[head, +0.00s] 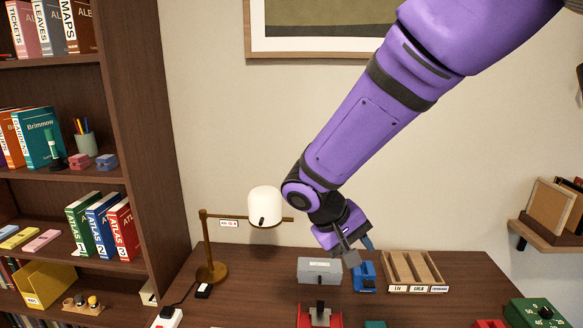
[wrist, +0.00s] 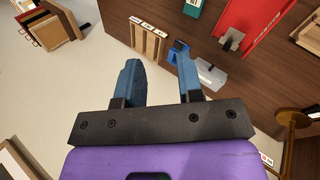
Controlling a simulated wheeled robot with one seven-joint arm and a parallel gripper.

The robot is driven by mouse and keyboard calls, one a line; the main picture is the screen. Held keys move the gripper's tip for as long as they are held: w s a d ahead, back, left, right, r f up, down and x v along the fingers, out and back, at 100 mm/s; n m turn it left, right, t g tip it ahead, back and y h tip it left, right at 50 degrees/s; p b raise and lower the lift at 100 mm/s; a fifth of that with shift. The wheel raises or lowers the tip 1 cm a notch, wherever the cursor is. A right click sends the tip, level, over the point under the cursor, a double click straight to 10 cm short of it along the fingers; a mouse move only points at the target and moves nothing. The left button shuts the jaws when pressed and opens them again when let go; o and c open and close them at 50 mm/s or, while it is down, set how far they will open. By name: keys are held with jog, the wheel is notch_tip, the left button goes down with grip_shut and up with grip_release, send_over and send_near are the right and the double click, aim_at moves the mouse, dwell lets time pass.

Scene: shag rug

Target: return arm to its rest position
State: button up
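My purple arm reaches down from the upper right in the head view. My gripper (head: 358,250) hangs above the back of the dark wooden desk (head: 255,287). In the wrist view my gripper (wrist: 160,82) shows two blue fingers spread well apart, with nothing between them. It is open and empty. In the head view one finger is partly hidden behind the gripper body.
Below my gripper are a grey box (head: 319,270), a blue object (head: 365,276) and a slotted wooden rack (head: 410,270). A lamp (head: 265,205) stands to the left. A bookshelf (head: 135,130) is at far left, a wall shelf (head: 550,238) at right.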

jog(key=s+d+r+m+y, duration=0.1)
jog(key=s+d+r+y, duration=0.1)
jog(key=s+d+r, duration=0.3)
jog(key=s+d+r+m+y, duration=0.1)
jog(key=s+d+r+y, duration=0.2)
jog(key=d+r, duration=0.35)
jog(key=s+d+r+t+y, duration=0.1)
jog(key=s+d+r+t, duration=0.1)
jog(key=s, duration=0.3)
jog(key=s+d+r+m+t+y, duration=0.1)
jog(key=s+d+r+t, duration=0.1)
jog(key=s+d, duration=0.2)
jog(key=shift+s+r, duration=0.2)
jog(key=shift+s, duration=0.75)
